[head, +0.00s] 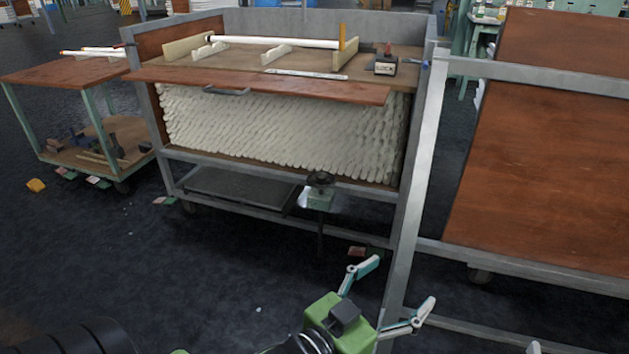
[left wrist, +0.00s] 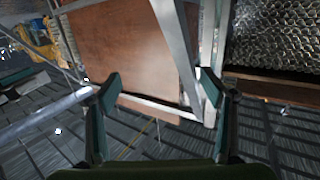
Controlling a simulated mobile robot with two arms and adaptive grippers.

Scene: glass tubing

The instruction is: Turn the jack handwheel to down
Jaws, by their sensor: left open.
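The jack handwheel (head: 320,179) is a small dark wheel on top of a pale green jack body (head: 319,199). It stands at the lower front edge of the grey-framed cart, with a dark post below. My left gripper (head: 397,288) is open and empty, low in the head view, below and right of the handwheel and apart from it. In the left wrist view both fingers of the left gripper (left wrist: 162,85) are spread, with a brown panel and a metal frame beyond. I cannot make out the handwheel there. Only a pale tip, perhaps my right gripper, shows at the head view's bottom edge.
The cart (head: 240,160) holds a stack of glass tubes behind a red-brown shelf edge. A grey upright (head: 418,160) and a brown-panelled rack (head: 550,150) stand on the right. A small trolley (head: 70,70) stands at left. Dark floor (head: 200,270) lies open in front.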

